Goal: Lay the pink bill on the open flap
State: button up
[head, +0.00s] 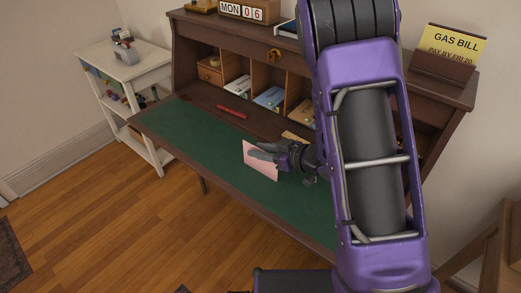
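The desk's flap is folded down open, with a green top (195,137) in a brown wooden frame. The pink bill (262,170) is over the middle of the flap, near its front edge. My gripper (258,152) reaches in from the right with its dark fingers across the bill's upper part and appears shut on it. The bill looks tilted up rather than flat. I cannot tell whether its lower edge touches the flap. My purple arm hides the right part of the desk and flap.
A red pen (231,111) lies at the back of the flap. Pigeonholes behind hold several papers, including a blue one (269,97). A yellow gas bill sign (453,45) and a date block (248,10) stand on top. A white side table (125,68) is at left. The flap's left half is clear.

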jog(key=shift+r, duration=0.3)
jog(key=p+v, duration=0.1)
jog(key=v, duration=1.1)
jog(key=shift+p, duration=0.4)
jog(key=shift+f, duration=0.1)
